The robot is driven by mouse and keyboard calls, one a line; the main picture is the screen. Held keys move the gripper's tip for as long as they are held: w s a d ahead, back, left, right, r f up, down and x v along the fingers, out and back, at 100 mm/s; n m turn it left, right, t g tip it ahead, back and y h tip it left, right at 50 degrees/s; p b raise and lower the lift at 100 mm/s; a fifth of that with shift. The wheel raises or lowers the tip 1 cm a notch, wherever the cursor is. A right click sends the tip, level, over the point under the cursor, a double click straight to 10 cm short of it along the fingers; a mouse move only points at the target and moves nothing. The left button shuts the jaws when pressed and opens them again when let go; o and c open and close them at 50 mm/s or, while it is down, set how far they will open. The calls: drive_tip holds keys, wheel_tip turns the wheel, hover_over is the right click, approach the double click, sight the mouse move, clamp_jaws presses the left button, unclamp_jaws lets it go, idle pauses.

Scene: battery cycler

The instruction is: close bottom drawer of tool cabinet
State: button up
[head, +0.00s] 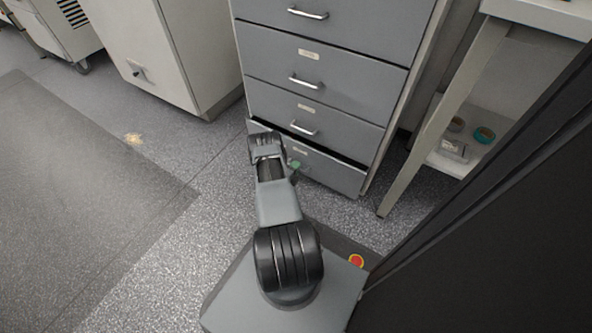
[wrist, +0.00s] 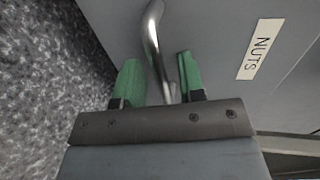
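The grey tool cabinet (head: 322,75) stands ahead of me in the head view. Its bottom drawer (head: 335,175) sticks out a little, with a dark gap along its top edge. In the wrist view the drawer front (wrist: 215,30) bears a label (wrist: 260,49) reading NUTS and a curved metal handle (wrist: 153,38). My gripper (wrist: 159,78) has two green fingers spread apart, with the handle's near end between them; clear space shows on both sides of it. In the head view my gripper (head: 294,168) is at the bottom drawer's front, and my arm hides the drawer's left part and its handle.
The drawers above look shut. A pale cabinet (head: 185,60) stands at left. The floor (head: 165,175) on the left is open, with a darker mat (head: 80,190).

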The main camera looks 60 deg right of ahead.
drive_tip(key=shift+d, duration=0.3)
clamp_jaws()
idle(0.5)
